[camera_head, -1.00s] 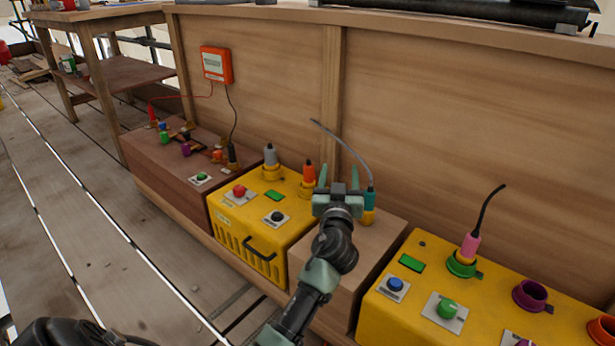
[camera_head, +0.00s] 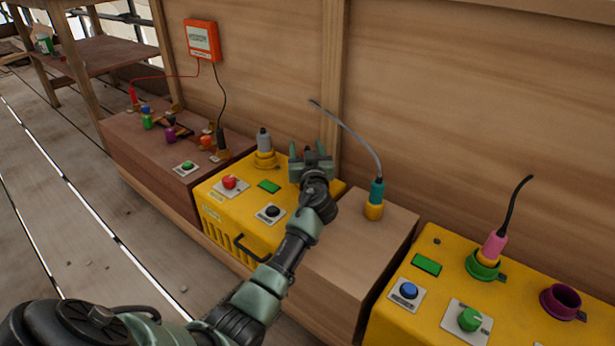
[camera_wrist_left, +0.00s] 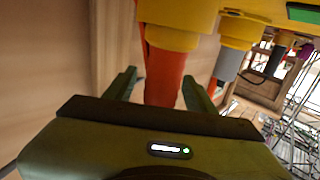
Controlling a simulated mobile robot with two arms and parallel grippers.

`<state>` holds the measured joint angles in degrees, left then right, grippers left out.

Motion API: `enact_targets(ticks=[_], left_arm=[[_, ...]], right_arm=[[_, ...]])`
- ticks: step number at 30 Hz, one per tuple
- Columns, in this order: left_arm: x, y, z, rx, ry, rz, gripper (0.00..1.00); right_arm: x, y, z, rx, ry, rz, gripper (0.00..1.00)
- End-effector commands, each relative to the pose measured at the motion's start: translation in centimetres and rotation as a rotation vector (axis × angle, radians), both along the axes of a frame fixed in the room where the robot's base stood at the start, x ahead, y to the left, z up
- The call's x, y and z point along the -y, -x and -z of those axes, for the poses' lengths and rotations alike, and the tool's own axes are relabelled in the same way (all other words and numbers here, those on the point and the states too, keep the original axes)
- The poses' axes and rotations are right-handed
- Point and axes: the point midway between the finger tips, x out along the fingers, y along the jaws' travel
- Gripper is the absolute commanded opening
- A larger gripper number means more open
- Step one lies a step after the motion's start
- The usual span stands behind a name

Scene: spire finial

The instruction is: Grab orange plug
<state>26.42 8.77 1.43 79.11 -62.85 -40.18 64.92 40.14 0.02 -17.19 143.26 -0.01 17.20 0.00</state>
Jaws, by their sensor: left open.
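The orange plug (camera_wrist_left: 163,78) stands in a yellow socket (camera_wrist_left: 172,38) on the yellow box (camera_head: 218,208). In the head view my left gripper (camera_head: 311,150) hides it. In the left wrist view the plug lies between the two open fingers of my left gripper (camera_wrist_left: 160,84), with the finger on each side of it. I cannot tell whether either finger touches it. My right gripper is not in view.
A grey plug (camera_head: 264,141) stands on the same box, left of the gripper. A teal plug (camera_head: 376,191) with a grey cable stands on the wooden box to the right. A pink plug (camera_head: 495,246) sits farther right. The wooden wall (camera_head: 450,100) rises close behind.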

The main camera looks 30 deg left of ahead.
Motion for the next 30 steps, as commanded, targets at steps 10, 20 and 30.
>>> enact_targets(ticks=[10, 20, 30], left_arm=[[0.02, -0.03, -0.06, 0.000, 0.000, 0.001, 0.14], [0.04, -0.02, -0.04, 0.000, 0.000, 0.001, 0.00], [0.04, -0.02, -0.03, 0.000, 0.001, 0.001, 0.00]], right_arm=[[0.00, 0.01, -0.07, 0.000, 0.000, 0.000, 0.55], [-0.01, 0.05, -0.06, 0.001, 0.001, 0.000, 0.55], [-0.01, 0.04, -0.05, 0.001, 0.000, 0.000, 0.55]])
